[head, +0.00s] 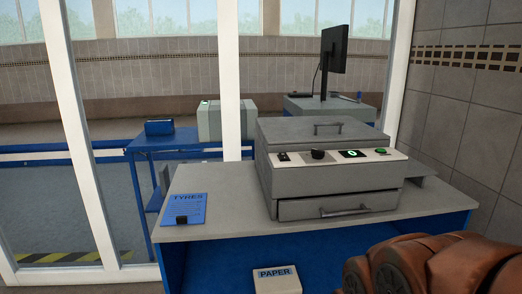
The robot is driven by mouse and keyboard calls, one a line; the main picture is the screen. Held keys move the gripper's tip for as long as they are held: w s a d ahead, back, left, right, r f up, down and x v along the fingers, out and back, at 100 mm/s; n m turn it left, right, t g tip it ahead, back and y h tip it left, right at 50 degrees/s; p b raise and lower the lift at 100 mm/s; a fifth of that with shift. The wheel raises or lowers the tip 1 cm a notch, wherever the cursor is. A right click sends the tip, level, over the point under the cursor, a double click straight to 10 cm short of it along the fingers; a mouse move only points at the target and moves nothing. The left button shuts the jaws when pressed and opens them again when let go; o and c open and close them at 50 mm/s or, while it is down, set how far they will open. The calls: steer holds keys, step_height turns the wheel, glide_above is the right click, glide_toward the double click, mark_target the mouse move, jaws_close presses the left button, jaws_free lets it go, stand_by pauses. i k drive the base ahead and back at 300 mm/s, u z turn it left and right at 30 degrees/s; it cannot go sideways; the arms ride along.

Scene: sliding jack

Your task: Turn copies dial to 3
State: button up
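The grey copier (330,188) stands on the grey-topped desk at centre right. Its light sloping front panel holds a black round dial (318,154), left of the middle. Right of the dial is a small black display (352,153) with a green digit that looks like 0. The dial's pointer mark is too small to read. My gripper is not in view; only brown, rounded parts of my arm show at the bottom right, in front of the desk and apart from the copier.
The panel also has a small black switch (284,157) and a green button (381,151). The lid (322,131) and drawer (340,208) look shut. A blue clipboard (184,208) lies on the desk (225,195). A PAPER box (276,280) is below. White window frames stand behind.

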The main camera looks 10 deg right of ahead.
mark_target(315, 153)
steer(key=u, duration=0.15)
steer(key=i, duration=1)
steer(key=z, duration=0.05)
